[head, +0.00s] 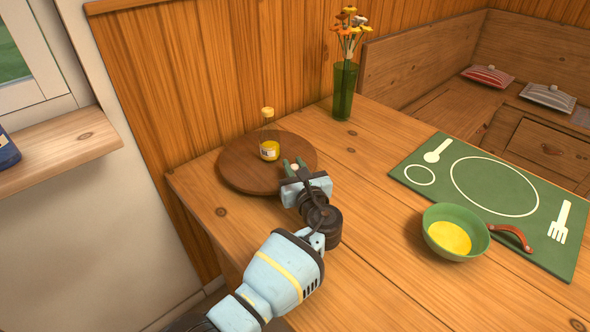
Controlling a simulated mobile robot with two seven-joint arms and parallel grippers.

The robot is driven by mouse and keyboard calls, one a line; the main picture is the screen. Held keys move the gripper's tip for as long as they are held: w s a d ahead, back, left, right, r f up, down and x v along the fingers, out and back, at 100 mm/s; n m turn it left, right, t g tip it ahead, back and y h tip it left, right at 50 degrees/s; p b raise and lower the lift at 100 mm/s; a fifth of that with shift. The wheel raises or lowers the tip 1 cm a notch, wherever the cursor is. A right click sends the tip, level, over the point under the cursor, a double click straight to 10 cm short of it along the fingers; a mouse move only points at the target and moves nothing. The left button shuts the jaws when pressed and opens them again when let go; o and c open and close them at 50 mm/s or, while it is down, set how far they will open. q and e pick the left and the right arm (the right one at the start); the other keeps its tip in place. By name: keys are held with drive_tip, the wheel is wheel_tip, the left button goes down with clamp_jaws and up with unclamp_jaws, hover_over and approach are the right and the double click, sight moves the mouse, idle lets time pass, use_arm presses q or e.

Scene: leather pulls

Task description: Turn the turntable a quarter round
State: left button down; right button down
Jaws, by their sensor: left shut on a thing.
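The turntable (240,170) is a round brown wooden disc lying on the table near its far left corner. My left gripper (294,167) is at the turntable's right front edge, in front of the bottle. Its green fingers are shut on a small pale knob at the turntable's edge; the fingers hide most of the knob. My right gripper is not in view.
A green vase (344,92) of flowers stands behind on the right. A wooden wall (190,90) rises behind the turntable. The table's middle is clear.

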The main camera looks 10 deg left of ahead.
use_arm(q)
drive_tip(key=shift+w+r, duration=0.1)
drive_tip(key=shift+r, duration=0.05)
idle(0.3)
drive_tip(key=c, duration=1.3)
unclamp_jaws()
drive_tip(key=p+v, duration=0.1)
drive_tip(key=v, duration=0.7)
drive_tip(key=shift+w, duration=0.1)
